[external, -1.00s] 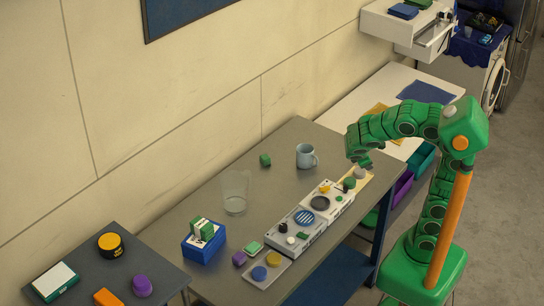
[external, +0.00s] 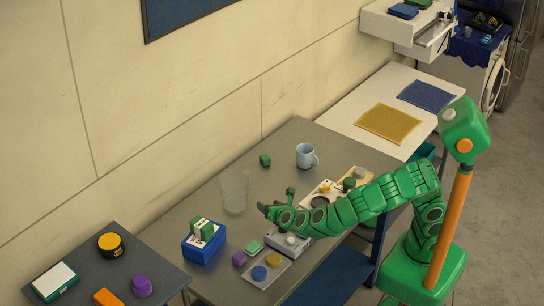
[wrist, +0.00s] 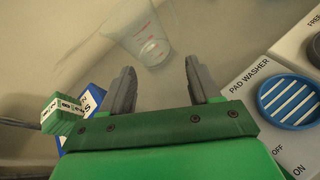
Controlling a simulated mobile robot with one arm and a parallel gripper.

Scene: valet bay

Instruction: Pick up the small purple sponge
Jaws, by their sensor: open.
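A small purple block (external: 239,258), which looks like the sponge, lies on the grey table beside a green block (external: 253,247). It does not show in the wrist view. A larger rounded purple thing (external: 142,286) sits on the dark side table at lower left. My gripper (external: 277,200) is over the grey table, right of the clear cup and up and right of the small purple block. In the wrist view my gripper (wrist: 163,85) is open, with nothing between its fingers.
A clear cup (external: 234,193) stands near the gripper; it also shows in the wrist view (wrist: 140,35). A blue box (external: 203,247) holds green-and-white blocks. The pad washer panel (wrist: 255,75) is at right in the wrist view. A mug (external: 306,156) stands farther back.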

